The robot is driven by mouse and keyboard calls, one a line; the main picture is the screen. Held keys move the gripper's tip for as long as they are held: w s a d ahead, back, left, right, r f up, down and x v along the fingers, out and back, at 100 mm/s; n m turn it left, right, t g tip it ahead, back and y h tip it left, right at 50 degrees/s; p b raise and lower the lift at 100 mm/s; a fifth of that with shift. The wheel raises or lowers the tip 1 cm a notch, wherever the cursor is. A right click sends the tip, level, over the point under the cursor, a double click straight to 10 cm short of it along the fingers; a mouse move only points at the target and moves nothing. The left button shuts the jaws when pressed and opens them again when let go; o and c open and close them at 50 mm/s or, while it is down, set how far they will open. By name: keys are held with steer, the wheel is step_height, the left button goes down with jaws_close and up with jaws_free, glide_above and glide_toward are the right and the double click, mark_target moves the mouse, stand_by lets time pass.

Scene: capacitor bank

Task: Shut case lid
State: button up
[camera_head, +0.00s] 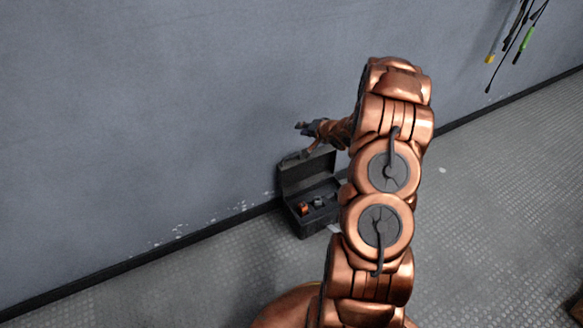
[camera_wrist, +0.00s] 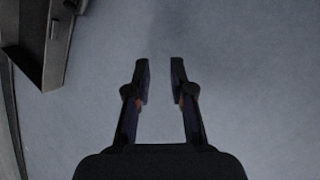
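The dark case (camera_head: 310,209) stands on the floor against the wall, with its lid (camera_head: 306,171) raised at the back. An orange item and a grey item (camera_head: 318,201) lie inside it. My gripper (camera_head: 301,127) is above the lid, close to the wall, pointing left. In the wrist view my gripper (camera_wrist: 159,62) shows two fingers apart with nothing between them. A dark edged part, likely the case (camera_wrist: 42,45), is at the upper left there, apart from the fingers. My arm hides the area right of the case.
The grey wall (camera_head: 150,110) rises directly behind the case. Cables or tools (camera_head: 520,35) hang on the wall at the upper right. The floor (camera_head: 480,190) to the right is mostly clear, and the floor in front of the case is open.

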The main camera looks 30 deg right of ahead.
mark_target(291, 164)
steer(key=s+a+f+m+t+y+b, duration=0.1)
steer(key=s+f+m+t+y+b, duration=0.15)
steer(key=f, duration=0.45)
steer(key=s+f+m+t+y+b, duration=0.1)
steer(key=s+f+y+b, duration=0.1)
steer(key=f+b, duration=0.35)
steer(key=shift+h, duration=0.25)
steer(key=shift+f+b+x, duration=0.2)
steer(key=shift+f+x, duration=0.05)
steer(key=shift+x, duration=1.05)
steer(key=shift+f+b+x, duration=0.2)
steer(key=shift+b+x, duration=0.05)
steer(key=shift+x, duration=1.1)
steer(key=shift+f+b+x, duration=0.2)
steer(key=shift+f+x, duration=0.05)
steer(key=shift+x, duration=1.05)
steer(key=shift+s, duration=0.1)
jaws_close()
